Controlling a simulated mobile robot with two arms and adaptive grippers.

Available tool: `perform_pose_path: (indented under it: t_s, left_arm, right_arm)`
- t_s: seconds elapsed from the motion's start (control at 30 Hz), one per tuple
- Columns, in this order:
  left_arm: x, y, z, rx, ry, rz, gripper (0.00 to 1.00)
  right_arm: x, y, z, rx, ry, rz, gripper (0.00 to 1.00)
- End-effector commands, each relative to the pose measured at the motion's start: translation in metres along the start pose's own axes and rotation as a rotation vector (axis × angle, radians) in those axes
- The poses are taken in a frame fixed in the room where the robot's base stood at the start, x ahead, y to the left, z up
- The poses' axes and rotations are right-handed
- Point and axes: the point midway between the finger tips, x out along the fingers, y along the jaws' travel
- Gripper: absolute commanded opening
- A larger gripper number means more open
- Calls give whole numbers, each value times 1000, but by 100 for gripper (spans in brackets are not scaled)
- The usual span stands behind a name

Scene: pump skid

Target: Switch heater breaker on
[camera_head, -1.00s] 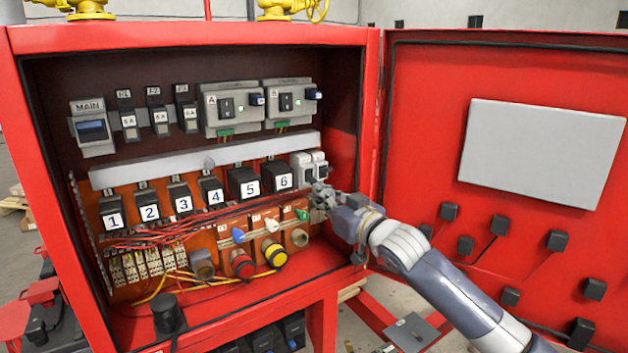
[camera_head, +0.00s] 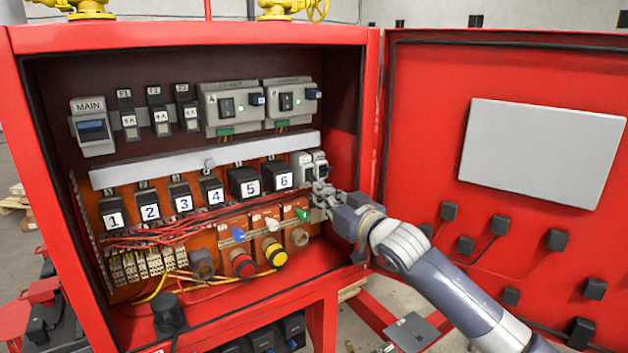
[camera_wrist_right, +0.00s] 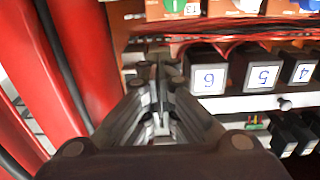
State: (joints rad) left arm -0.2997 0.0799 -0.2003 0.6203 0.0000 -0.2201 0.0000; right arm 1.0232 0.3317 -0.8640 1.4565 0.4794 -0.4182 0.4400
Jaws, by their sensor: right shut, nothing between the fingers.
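Two white-grey breakers (camera_head: 309,166) sit at the right end of the middle row, beside the black block labelled 6 (camera_head: 283,178). I cannot read their labels. My right gripper (camera_head: 321,190) is shut and empty, with its tips at the lower front of these breakers. In the right wrist view my shut fingers (camera_wrist_right: 156,78) point at the row beside block 6 (camera_wrist_right: 209,78) and hide the breakers behind them. Whether the tips touch a lever, and how the lever stands, I cannot tell. My left gripper is not in view.
The red cabinet (camera_head: 200,38) is open, its door (camera_head: 440,120) swung out to the right behind my forearm. Red wires (camera_head: 165,235) run below the numbered blocks. A red button (camera_head: 242,263) and a yellow one (camera_head: 275,252) sit below. The MAIN switch (camera_head: 92,128) is upper left.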

Motion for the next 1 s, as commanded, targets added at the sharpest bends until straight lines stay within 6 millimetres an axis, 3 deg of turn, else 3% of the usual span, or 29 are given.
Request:
perform_pose_path:
  t_s: [1.0]
  left_arm:
    - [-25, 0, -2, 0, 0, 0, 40]
  right_arm:
    - [1, 0, -25, 1, -1, 0, 0]
